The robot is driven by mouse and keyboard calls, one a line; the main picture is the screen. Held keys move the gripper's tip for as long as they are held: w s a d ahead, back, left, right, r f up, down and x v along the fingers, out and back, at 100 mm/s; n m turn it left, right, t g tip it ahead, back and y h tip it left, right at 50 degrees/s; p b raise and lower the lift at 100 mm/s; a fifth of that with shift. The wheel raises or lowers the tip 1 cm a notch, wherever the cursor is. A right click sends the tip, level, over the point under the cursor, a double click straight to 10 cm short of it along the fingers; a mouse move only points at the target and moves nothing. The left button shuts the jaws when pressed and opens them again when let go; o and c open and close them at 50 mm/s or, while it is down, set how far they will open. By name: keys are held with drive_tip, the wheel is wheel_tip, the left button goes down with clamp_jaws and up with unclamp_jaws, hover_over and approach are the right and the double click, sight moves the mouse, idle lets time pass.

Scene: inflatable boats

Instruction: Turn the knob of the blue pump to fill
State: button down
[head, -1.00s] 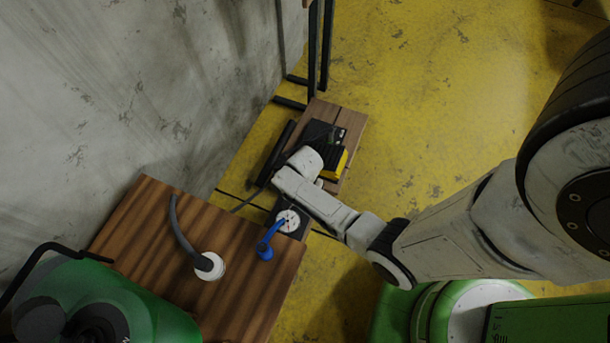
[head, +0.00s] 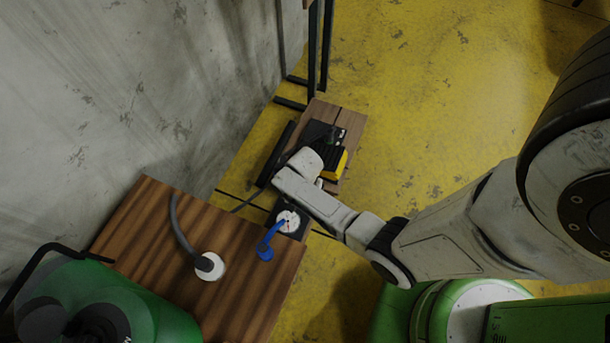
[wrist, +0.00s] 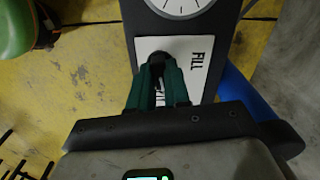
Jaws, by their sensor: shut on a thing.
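The pump shows a dark panel with a round white gauge (head: 288,221) in the head view, partly covered by my arm. A blue hose (head: 267,241) is beside the gauge; a blue part (wrist: 247,98) also shows at the right in the wrist view. In the wrist view, a white plate (wrist: 193,52) below the gauge (wrist: 180,5) carries the word FILL to the right of the black knob (wrist: 160,59). Other lettering is partly hidden by the fingers. My gripper (wrist: 158,72) has green fingers shut on the knob. My arm hides the knob and fingers in the head view.
A wooden table (head: 155,229) holds a grey hose with a white fitting (head: 209,266). A black and yellow object (head: 333,161) sits on a wooden board (head: 347,122) beyond my wrist. A concrete wall (head: 130,90) stands left; open yellow floor (head: 440,110) lies right.

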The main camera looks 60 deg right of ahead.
drive_tip(key=n+p, duration=0.1)
drive_tip(key=n, duration=0.7)
drive_tip(key=n+p, duration=0.1)
drive_tip(key=n, duration=0.3)
drive_tip(key=shift+n, duration=2)
drive_tip(key=c, duration=1.1)
unclamp_jaws()
wheel_tip(320, 180, up, 11)
drive_tip(key=p, duration=0.2)
drive_tip(key=shift+f+p, duration=0.1)
drive_tip(key=shift+p, duration=0.3)
